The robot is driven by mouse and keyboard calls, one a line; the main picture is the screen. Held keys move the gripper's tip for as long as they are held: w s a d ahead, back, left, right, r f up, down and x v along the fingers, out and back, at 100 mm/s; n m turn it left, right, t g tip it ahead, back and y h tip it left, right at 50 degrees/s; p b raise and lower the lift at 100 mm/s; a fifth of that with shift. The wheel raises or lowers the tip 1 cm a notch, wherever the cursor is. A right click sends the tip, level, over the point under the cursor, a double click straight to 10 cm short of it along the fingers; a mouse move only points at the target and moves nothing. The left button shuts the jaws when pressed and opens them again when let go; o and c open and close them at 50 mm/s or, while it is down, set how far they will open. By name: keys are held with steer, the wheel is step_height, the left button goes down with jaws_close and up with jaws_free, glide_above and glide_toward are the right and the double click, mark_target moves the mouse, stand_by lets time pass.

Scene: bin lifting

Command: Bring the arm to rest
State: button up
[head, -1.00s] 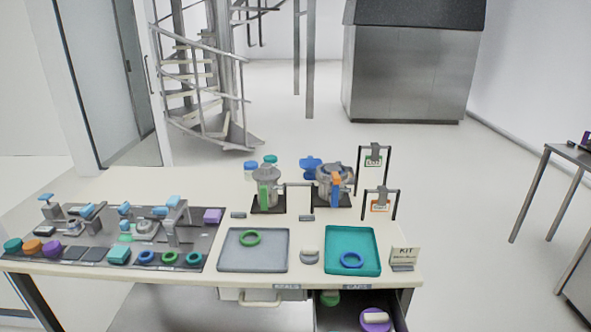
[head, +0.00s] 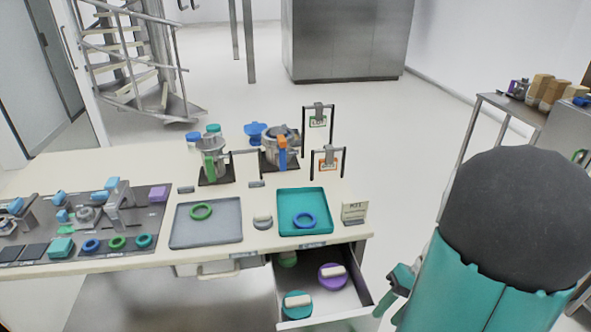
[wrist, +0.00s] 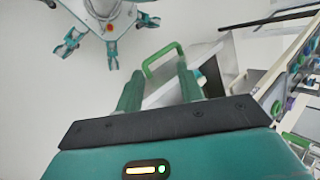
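My gripper (wrist: 158,82) shows in the wrist view with its two dark green fingers well apart and nothing visible between them. Beyond the fingertips is a grey bin-like box (wrist: 215,62) with a green handle (wrist: 163,57); the fingers look apart from the handle, though the gap's depth is unclear. In the head view a large teal arm link of mine with a dark rounded cap fills the lower right.
A white workbench (head: 120,263) carries a grey tray (head: 206,234), a teal tray (head: 304,199) and two jugs on dark bases. An open drawer (head: 330,311) under it holds lidded items. A side table (head: 512,105) stands at right. Open floor lies between them.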

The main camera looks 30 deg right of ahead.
steer(key=w+a+r+n+t+h, duration=0.2)
steer(key=w+a+r+h, duration=0.1)
steer(key=a+r, duration=0.5)
steer(key=w+a+r+n+t+h, duration=0.3)
steer(key=a+r, duration=0.6)
steer(key=a, duration=0.4)
steer(key=shift+w+a+r+n+h, duration=0.2)
steer(key=shift+a+r+n+h, duration=0.1)
steer(key=shift+a+h, duration=0.15)
steer(key=shift+d, duration=0.1)
